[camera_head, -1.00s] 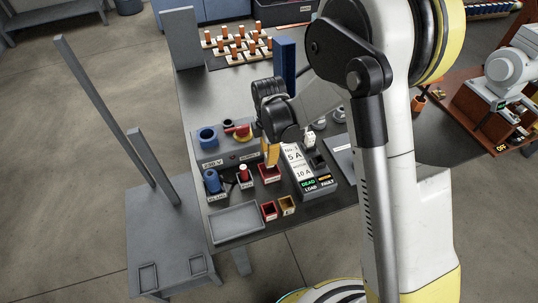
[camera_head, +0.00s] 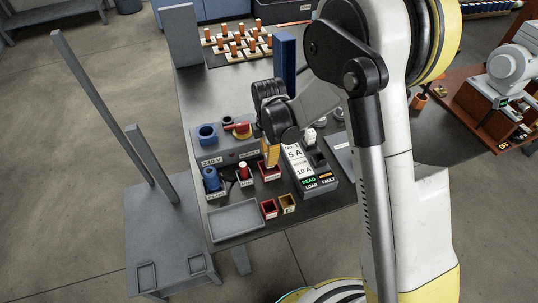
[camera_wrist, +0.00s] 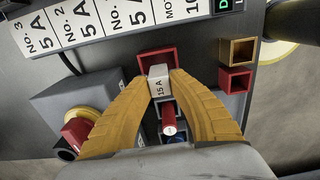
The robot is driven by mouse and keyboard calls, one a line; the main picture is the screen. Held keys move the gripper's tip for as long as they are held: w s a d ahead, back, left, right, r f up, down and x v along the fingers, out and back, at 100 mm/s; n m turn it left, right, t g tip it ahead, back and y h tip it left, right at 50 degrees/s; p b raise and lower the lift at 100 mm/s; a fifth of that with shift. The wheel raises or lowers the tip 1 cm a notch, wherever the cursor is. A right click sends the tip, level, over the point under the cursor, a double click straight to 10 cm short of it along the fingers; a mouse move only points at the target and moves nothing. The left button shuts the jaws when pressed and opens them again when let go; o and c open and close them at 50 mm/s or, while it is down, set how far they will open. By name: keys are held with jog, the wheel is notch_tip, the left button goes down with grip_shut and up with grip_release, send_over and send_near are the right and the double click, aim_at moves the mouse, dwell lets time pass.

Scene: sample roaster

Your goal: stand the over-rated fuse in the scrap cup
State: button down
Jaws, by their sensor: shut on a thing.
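My gripper (camera_head: 270,163) points down over the bench panel, and in the wrist view its yellow fingers (camera_wrist: 160,84) are shut on a small pale fuse (camera_wrist: 158,83) marked "15 A". A red square cup (camera_head: 270,172) stands directly below the fingertips; it also shows in the wrist view (camera_wrist: 144,62). The fuse's far end overlaps the cup's opening in the wrist view. I cannot tell whether it is inside or just above. The cup's label is unreadable, and the fingers hide part of the cup in the head view.
A red-topped part in a holder (camera_head: 243,172) stands left of the cup, with a blue part (camera_head: 211,180) further left. The label block (camera_head: 303,165) is close on the right. Small red (camera_head: 268,209) and yellow (camera_head: 287,204) boxes and an empty grey tray (camera_head: 237,221) lie in front.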

jog(key=shift+f, duration=0.65)
jog(key=shift+f, duration=0.75)
jog(key=c, duration=1.2)
grip_release()
jog(key=shift+c, duration=0.2)
notch_tip(320, 180, up, 12)
